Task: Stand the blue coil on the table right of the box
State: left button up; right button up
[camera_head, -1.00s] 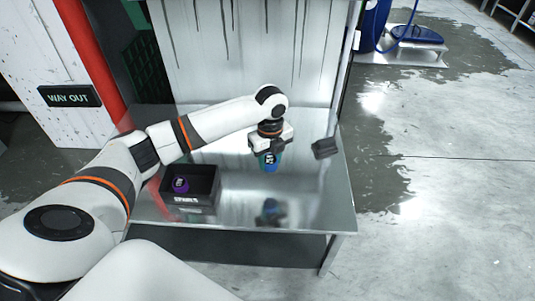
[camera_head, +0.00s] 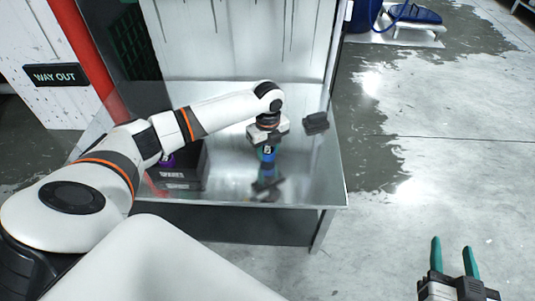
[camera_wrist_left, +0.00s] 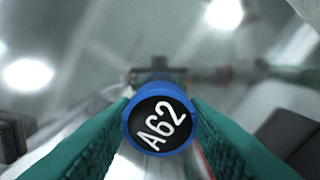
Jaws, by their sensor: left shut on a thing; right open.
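The blue coil (camera_head: 268,154) is in my left gripper (camera_head: 267,147), right of the dark box (camera_head: 184,183) on the shiny metal table (camera_head: 222,168). In the left wrist view the coil (camera_wrist_left: 160,118) shows a blue rim and a black end face marked A62, between the teal fingers. The coil is just above or on the tabletop; I cannot tell whether it touches. Its reflection lies close below it. A purple coil (camera_head: 167,161) is in the box, partly hidden by my left arm. My right gripper (camera_head: 454,258) is open and empty, over the floor at lower right.
A small dark object (camera_head: 316,123) lies on the table right of my left gripper. The table's right edge is beyond it. A pale streaked panel (camera_head: 240,45) stands behind the table. The tabletop in front of the coil is clear.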

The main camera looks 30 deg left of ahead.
pick_arm(q)
jog(key=shift+f, duration=1.05)
pick_arm(e)
jog(key=r, duration=0.1)
jog(key=r+t, duration=0.1)
jog(key=t, duration=0.1)
jog(key=shift+w+a+r, duration=0.3)
jog(key=shift+r, duration=0.1)
pick_arm(q)
jog(key=o, duration=1)
jog(key=shift+f, duration=0.1)
jog(key=shift+c, duration=0.2)
pick_arm(e)
jog(key=shift+f, duration=0.15)
